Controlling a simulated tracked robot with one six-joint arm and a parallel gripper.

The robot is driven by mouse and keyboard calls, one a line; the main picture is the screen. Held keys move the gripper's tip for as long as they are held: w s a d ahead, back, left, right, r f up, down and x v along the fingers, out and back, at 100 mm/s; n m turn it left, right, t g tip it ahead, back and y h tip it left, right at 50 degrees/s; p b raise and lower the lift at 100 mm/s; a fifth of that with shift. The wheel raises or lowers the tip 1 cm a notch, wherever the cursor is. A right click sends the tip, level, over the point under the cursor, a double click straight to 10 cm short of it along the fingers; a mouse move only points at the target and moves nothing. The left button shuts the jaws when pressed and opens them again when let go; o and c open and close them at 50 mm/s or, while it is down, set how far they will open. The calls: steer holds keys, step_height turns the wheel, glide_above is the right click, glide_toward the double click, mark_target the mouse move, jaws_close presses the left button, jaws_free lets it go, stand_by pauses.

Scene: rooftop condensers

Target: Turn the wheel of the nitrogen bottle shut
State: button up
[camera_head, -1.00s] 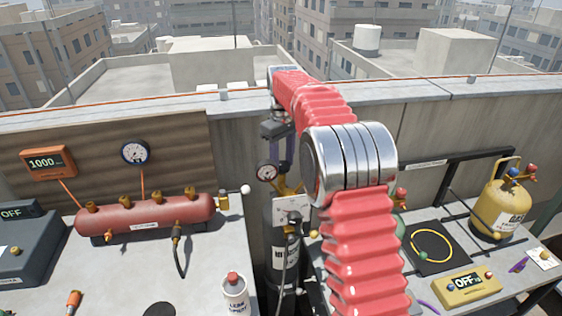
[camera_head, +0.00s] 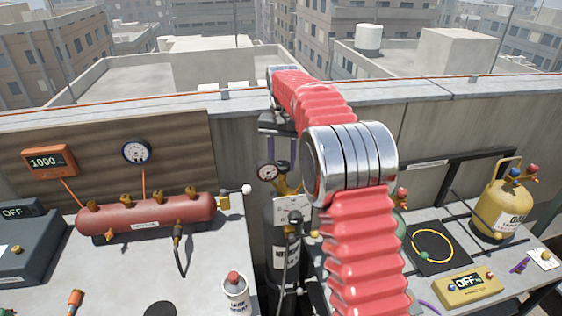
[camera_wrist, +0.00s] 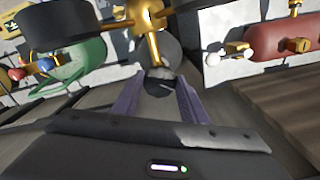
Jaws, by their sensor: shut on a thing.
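The nitrogen bottle (camera_head: 284,250) stands upright, dark with a pale label, in the gap between two benches. A brass valve (camera_head: 284,186) with a round gauge (camera_head: 267,172) is on its top. My gripper (camera_head: 281,160) points down at the valve from above. In the wrist view, its purple fingers stand on either side of the small dark wheel (camera_wrist: 159,83) at the end of the brass stem, and my gripper (camera_wrist: 158,88) is shut on it. In the head view the fingers hide most of the wheel.
A red manifold (camera_head: 146,214) lies on the left bench, with a white spray can (camera_head: 235,291) near its right edge. A yellow cylinder (camera_head: 501,207) and a yellow OFF meter (camera_head: 468,287) are on the right bench. A parapet wall (camera_head: 240,165) runs behind.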

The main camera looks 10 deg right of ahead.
mark_target(281, 164)
steer(key=m, duration=0.5)
steer(key=shift+m, duration=0.3)
steer(key=m, duration=0.5)
steer(key=shift+w+a, duration=0.15)
steer(key=shift+r, duration=0.1)
steer(key=o, duration=1)
steer(key=shift+o, duration=0.2)
step_height(281, 164, up, 14)
steer(key=shift+f, duration=0.25)
stand_by(0.3)
steer(key=shift+r, duration=0.1)
